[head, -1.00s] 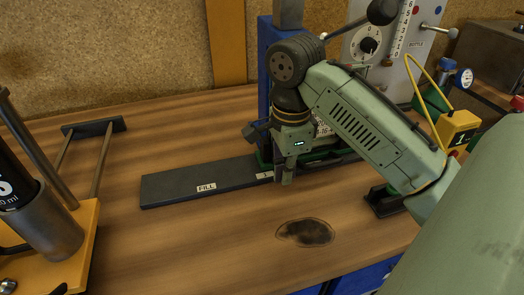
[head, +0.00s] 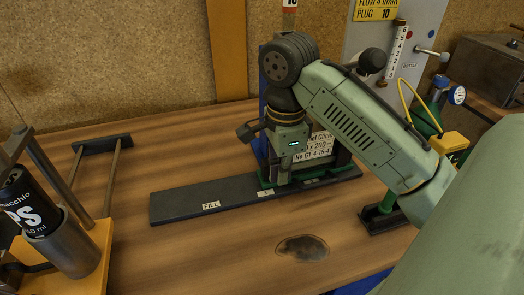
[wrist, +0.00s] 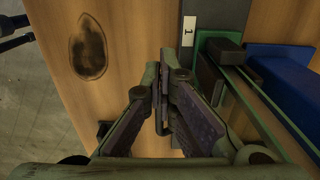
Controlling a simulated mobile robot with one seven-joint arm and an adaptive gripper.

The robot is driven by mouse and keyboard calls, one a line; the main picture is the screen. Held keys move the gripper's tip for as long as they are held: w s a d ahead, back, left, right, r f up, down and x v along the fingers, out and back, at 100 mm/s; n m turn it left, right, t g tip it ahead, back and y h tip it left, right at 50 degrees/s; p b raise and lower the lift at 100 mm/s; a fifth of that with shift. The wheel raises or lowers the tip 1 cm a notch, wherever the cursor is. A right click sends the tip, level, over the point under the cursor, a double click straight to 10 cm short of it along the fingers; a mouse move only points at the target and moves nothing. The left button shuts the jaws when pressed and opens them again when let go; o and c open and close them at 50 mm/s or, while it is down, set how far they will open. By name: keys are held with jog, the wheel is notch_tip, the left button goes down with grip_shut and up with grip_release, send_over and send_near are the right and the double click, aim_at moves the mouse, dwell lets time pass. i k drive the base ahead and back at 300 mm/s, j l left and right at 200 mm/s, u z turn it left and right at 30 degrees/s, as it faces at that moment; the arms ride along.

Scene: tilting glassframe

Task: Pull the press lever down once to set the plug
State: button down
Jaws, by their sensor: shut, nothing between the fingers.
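The press lever's black ball knob (head: 372,61) shows in the head view just above my forearm; most of its rod is hidden behind my arm. The blue press (head: 267,80) stands behind my wrist, largely covered by it. My gripper (head: 284,178) points down in front of the press, low over the dark slide strip (head: 190,205), clear of the lever knob. In the wrist view my gripper (wrist: 163,85) is shut and empty, with the strip's label 1 (wrist: 189,31) just beyond the fingertips. I cannot make out the plug.
A black bottle (head: 24,200) sits in a metal cup on an orange stand (head: 85,262) at left. A panel with a scale (head: 397,48) and valves stands behind right. A dark stain (head: 302,248) marks the bench.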

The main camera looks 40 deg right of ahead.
aim_at(372, 60)
jog(key=k+j, duration=0.8)
jog(key=j, duration=0.1)
